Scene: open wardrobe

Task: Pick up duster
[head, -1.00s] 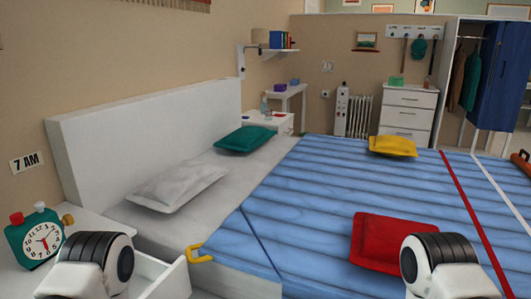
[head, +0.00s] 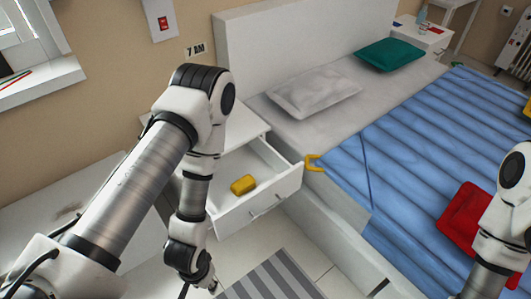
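I cannot make out a clear duster in the head view. A small yellow block-like item (head: 243,185) lies in the open white drawer (head: 262,205) of the bedside table; I cannot tell whether it is the duster. My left arm reaches across the left side, in front of the bedside table. My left gripper (head: 199,289) points down at the bottom edge, left of the drawer, and is mostly cut off. My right arm comes down at the right edge over the bed; its gripper is not clearly seen.
The bed with its blue cover (head: 420,140) fills the right, with a red cushion (head: 462,218) on it. A yellow handle (head: 313,163) sticks out at the bed's near corner. A grey striped rug (head: 272,277) lies on the floor. A window sill (head: 45,90) is at upper left.

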